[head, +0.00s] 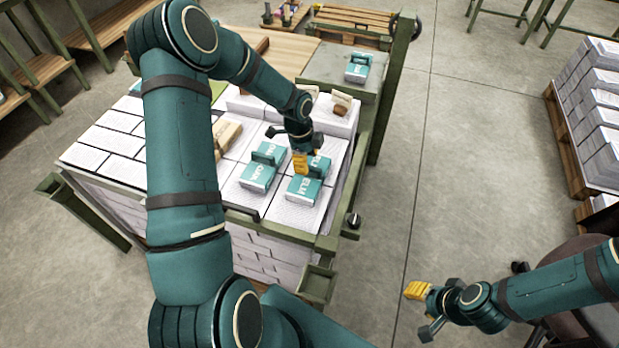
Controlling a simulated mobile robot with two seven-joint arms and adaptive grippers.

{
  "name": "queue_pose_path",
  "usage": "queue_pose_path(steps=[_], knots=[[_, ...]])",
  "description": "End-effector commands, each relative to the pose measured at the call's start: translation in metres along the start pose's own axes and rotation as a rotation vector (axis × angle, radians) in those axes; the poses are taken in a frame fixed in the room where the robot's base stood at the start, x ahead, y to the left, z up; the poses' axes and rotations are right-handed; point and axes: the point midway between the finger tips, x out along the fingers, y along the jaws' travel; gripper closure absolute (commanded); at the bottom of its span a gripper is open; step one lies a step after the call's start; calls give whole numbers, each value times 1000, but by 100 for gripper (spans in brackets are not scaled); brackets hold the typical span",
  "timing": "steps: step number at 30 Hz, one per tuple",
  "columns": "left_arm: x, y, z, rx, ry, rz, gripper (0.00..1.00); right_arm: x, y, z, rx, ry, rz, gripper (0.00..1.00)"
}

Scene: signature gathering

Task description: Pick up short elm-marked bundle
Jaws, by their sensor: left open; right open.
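A teal-and-white bundle marked ELM (303,190) lies on the stacked white paper near the stack's right front corner. My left gripper (301,163) is open and points down at this bundle from above. Its yellow finger covers part of the bundle's top, and I cannot tell whether it touches. A similar teal bundle (258,178) with another marking, hard to read, lies just to the left. My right gripper (422,311) is open and empty over the floor at the lower right, far from the bundles.
A further teal bundle (358,68) sits on a grey top behind. Brown-wrapped pieces (342,104) lie on the paper. A green frame with a post (390,95) bounds the stack's right side. A paper-loaded pallet (595,110) stands right. The floor between is clear.

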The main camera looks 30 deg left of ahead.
Motion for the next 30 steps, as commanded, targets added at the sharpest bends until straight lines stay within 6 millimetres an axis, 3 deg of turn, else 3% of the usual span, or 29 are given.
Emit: queue_pose_path(steps=[8, 16, 17, 21, 30], knots=[[41, -3, 0, -1, 1, 2, 50, 12, 4, -1, -1, 6, 0, 53], [43, -4, 0, -1, 0, -1, 50, 11, 4, -2, -1, 6, 0, 53], [43, -4, 0, -1, 0, -1, 54, 11, 4, -2, -1, 6, 0, 53], [43, -4, -1, -1, 0, -1, 100, 11, 4, -2, -1, 6, 0, 53], [43, -4, -1, -1, 1, -1, 100, 11, 4, -1, -1, 6, 0, 53]])
